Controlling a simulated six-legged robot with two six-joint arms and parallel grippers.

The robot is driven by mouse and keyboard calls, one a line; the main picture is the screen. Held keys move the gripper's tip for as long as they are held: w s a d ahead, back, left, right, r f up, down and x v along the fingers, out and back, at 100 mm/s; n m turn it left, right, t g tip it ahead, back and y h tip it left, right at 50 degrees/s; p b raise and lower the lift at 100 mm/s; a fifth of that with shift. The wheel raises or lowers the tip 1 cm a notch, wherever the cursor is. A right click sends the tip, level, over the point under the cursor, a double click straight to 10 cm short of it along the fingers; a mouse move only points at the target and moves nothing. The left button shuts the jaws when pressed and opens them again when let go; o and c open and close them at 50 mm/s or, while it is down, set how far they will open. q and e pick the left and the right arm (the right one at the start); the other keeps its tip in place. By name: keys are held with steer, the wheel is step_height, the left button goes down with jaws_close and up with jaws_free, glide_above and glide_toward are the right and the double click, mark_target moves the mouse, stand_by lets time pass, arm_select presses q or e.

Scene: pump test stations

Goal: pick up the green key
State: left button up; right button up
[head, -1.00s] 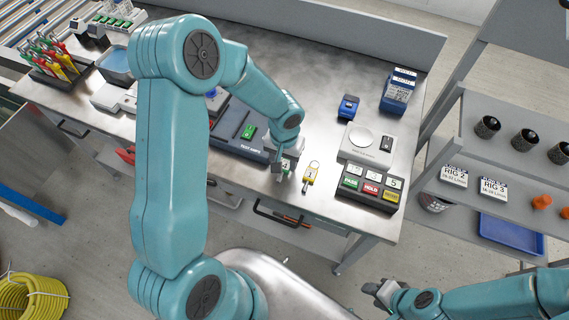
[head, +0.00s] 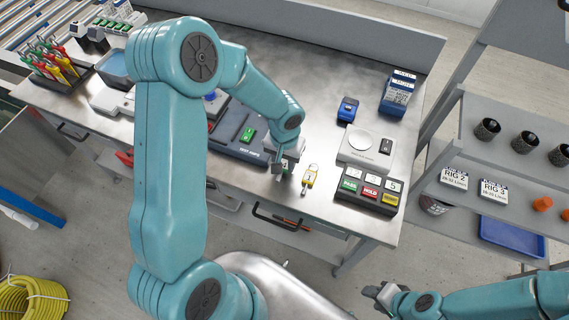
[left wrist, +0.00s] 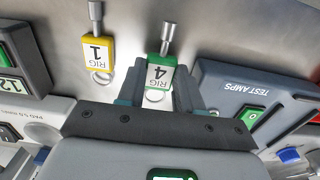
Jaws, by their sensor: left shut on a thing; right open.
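The green key (left wrist: 161,74) has a white tag reading RIG 4 and a metal shaft. In the left wrist view it sits between the two fingers of my left gripper, which is shut on it. In the head view my left gripper (head: 283,168) is low at the table's front edge and hides most of the key. A yellow key (head: 311,177) lies just to its right; in the left wrist view it reads RIG 1 (left wrist: 97,52). My right gripper (head: 376,293) is open and empty at the bottom, away from the table.
The dark TEST AMPS unit (head: 241,146) stands close behind my left gripper. A tray with PASS, HOLD and other blocks (head: 368,190) and a scale (head: 364,147) are to the right. A blue device (head: 347,109) stands farther back.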

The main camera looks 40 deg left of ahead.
mark_target(284, 165)
arm_select(q)
step_height(284, 165, up, 18)
steer(key=shift+r, duration=0.15)
steer(key=shift+s, duration=0.1)
stand_by(0.6)
